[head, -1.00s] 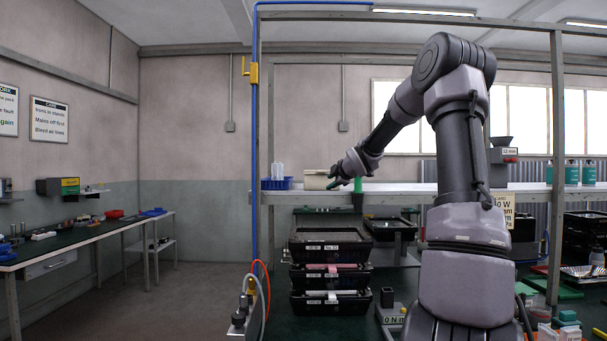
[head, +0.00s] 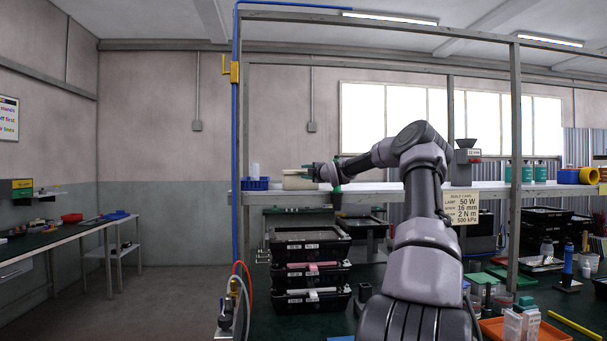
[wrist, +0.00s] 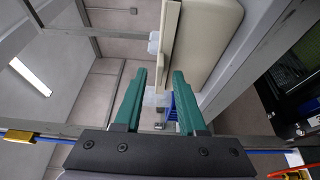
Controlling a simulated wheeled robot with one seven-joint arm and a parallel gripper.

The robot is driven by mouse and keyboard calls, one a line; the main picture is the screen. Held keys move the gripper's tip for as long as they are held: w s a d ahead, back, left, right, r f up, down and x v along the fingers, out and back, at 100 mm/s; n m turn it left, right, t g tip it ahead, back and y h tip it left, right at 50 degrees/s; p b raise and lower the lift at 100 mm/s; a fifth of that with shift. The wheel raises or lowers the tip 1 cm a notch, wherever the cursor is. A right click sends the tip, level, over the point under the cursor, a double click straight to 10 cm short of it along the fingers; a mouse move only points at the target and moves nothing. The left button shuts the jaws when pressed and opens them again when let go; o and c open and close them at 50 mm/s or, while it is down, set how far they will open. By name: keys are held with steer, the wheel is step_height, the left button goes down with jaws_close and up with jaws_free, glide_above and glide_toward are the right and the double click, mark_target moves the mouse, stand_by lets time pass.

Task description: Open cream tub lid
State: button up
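The cream tub (head: 297,183) stands on the upper shelf, right of a blue bin. In the wrist view the tub (wrist: 218,40) fills the top centre, with its lid (wrist: 168,40) as a thin cream plate along its left side in that turned picture. The lid looks shut or nearly so. My gripper (wrist: 159,78) has two green fingers spread apart, with the lid's edge between them and visible gaps. In the head view my gripper (head: 328,176) is at the tub's right side. I cannot tell whether either finger touches the lid.
The blue bin (head: 255,184) holds pale bottles just left of the tub. The shelf (head: 375,187) is clear to the right until a funnel stand (head: 467,160). Stacked black trays (head: 308,245) stand below. A blue pipe and post (head: 236,130) rise at the shelf's left end.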

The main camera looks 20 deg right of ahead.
steer(key=shift+w+a, duration=0.1)
steer(key=shift+w, duration=0.9)
steer(key=shift+c, duration=0.3)
jaws_close()
steer(key=shift+r, duration=0.15)
stand_by(0.3)
